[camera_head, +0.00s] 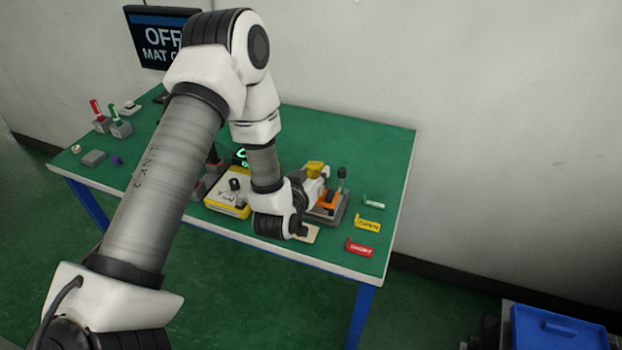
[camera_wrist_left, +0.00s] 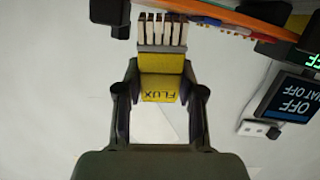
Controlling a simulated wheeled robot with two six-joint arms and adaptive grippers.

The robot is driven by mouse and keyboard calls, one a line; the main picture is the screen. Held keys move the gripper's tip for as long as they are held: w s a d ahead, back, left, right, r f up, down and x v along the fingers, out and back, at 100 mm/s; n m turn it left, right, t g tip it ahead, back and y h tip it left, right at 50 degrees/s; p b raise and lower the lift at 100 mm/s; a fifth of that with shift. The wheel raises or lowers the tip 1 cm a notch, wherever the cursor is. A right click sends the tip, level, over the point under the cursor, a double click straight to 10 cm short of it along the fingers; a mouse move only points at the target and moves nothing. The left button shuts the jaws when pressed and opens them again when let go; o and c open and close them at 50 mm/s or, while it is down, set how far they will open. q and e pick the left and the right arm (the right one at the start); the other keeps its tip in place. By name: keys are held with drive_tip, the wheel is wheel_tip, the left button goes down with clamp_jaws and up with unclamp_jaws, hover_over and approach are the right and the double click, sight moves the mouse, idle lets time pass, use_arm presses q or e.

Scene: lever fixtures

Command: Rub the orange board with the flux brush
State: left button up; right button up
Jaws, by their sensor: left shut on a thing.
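The yellow flux brush (camera_wrist_left: 162,88), marked FLUX, is held between the two fingers of my left gripper (camera_wrist_left: 162,98) in the left wrist view. Its pale bristles point toward the orange board (camera_wrist_left: 215,12), seen edge-on at the top. The bristle tips are close to the board; I cannot tell if they touch. In the head view, the orange board (camera_head: 330,198) sits in a dark fixture with a black-knobbed lever. My left gripper (camera_head: 316,182) is just beside and above it, with the brush's yellow part (camera_head: 315,166) showing. My right gripper is not in view.
Red (camera_head: 360,248), yellow OPEN (camera_head: 368,223) and green (camera_head: 374,201) tags lie right of the fixture on the green table (camera_head: 385,150). A yellow-and-white box (camera_head: 228,200) is left of my wrist. Holders with red and green handles stand far left. A sign (camera_head: 160,38) reads OFF.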

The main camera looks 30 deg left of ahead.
use_arm(q)
drive_tip(key=shift+w+a, duration=0.2)
drive_tip(key=shift+w, duration=0.55)
drive_tip(key=shift+w+a, duration=0.15)
drive_tip(key=shift+w, duration=0.7)
drive_tip(key=shift+c, duration=0.5)
drive_tip(key=shift+s+d+f+b, duration=0.1)
drive_tip(key=shift+s+d+b, duration=0.05)
drive_tip(key=shift+s, duration=0.4)
drive_tip(key=shift+s+d+f+b, duration=0.1)
drive_tip(key=shift+s+b, duration=0.05)
drive_tip(key=shift+s, duration=0.35)
drive_tip(key=shift+f+v, duration=0.15)
drive_tip(key=shift+v, duration=0.9)
drive_tip(key=shift+f+v, duration=0.2)
drive_tip(key=shift+v, duration=0.85)
wheel_tip(320, 180, up, 6)
drive_tip(key=p, duration=0.4)
